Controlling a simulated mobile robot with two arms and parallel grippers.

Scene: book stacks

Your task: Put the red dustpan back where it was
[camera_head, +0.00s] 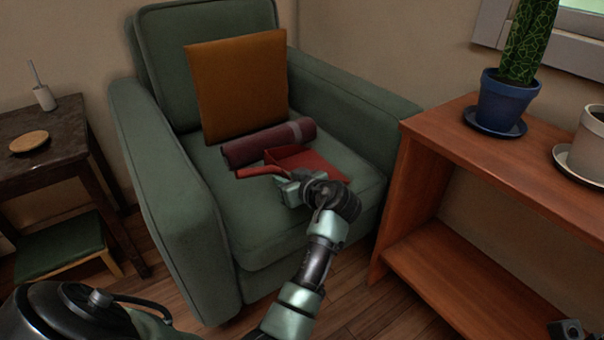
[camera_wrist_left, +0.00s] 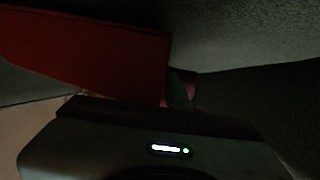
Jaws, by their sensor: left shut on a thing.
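The red dustpan (camera_head: 301,159) is at the seat of the green armchair (camera_head: 250,240), in front of a rolled maroon mat (camera_head: 262,145). Its handle points left. My left gripper (camera_head: 290,186) is shut on the dustpan, near the front of the seat; the fingertips are mostly hidden. In the left wrist view the dustpan (camera_wrist_left: 90,55) fills the upper left, dark and close. I cannot tell whether the dustpan touches the seat. My right gripper does not show clearly in the head view.
An orange cushion (camera_head: 238,85) leans on the chair's backrest. A wooden shelf (camera_head: 500,160) with potted plants stands at the right. A dark side table (camera_head: 50,140) with a wooden disc stands at the left, above a green-topped stool (camera_head: 60,248). A strip of floor shows in front.

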